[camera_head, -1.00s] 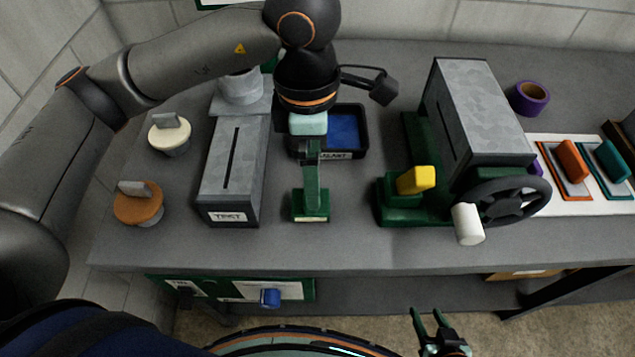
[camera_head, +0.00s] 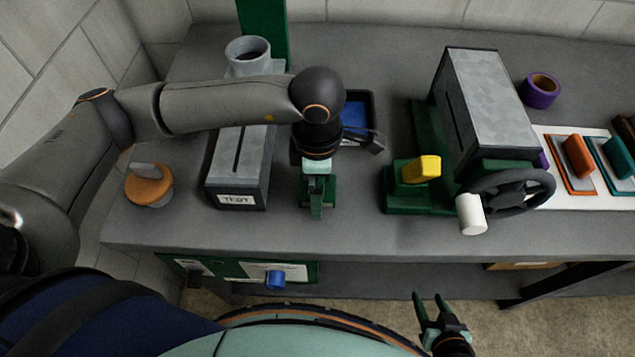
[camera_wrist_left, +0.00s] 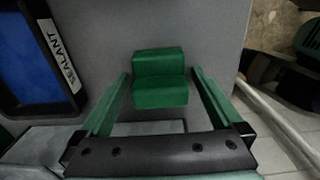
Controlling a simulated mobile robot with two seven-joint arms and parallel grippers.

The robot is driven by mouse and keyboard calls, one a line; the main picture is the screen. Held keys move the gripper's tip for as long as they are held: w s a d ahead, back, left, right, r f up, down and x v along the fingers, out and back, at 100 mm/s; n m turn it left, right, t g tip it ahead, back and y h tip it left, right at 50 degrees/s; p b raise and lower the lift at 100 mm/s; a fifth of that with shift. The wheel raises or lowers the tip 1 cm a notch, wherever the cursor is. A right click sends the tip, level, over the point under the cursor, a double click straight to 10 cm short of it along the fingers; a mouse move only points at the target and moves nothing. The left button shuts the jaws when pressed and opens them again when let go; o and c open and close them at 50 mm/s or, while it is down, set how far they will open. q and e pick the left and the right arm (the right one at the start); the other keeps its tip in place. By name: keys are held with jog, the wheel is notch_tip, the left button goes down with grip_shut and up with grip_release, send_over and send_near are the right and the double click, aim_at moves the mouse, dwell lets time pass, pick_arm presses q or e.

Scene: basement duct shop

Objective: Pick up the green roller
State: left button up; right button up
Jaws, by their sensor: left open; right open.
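A green stepped block (camera_wrist_left: 160,78) stands on the bench and shows between my left fingers in the left wrist view. In the head view it is a green shape (camera_head: 305,202), mostly hidden by my left gripper. I cannot make out a roller shape on it. My left gripper (camera_head: 317,208) is open and points down over it. In the left wrist view, clear gaps show between the block and both fingers (camera_wrist_left: 160,85). My right gripper (camera_head: 429,298) is open and empty in front of the bench.
A blue tray (camera_head: 372,118) marked SEALANT lies behind my left gripper. A grey slotted box (camera_head: 226,185) is to its left. A machine with a yellow knob (camera_head: 422,168) and black handwheel (camera_head: 512,207) is to its right.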

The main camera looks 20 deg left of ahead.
pick_arm(q)
jog(key=shift+f, duration=0.2)
jog(key=c, duration=1.5)
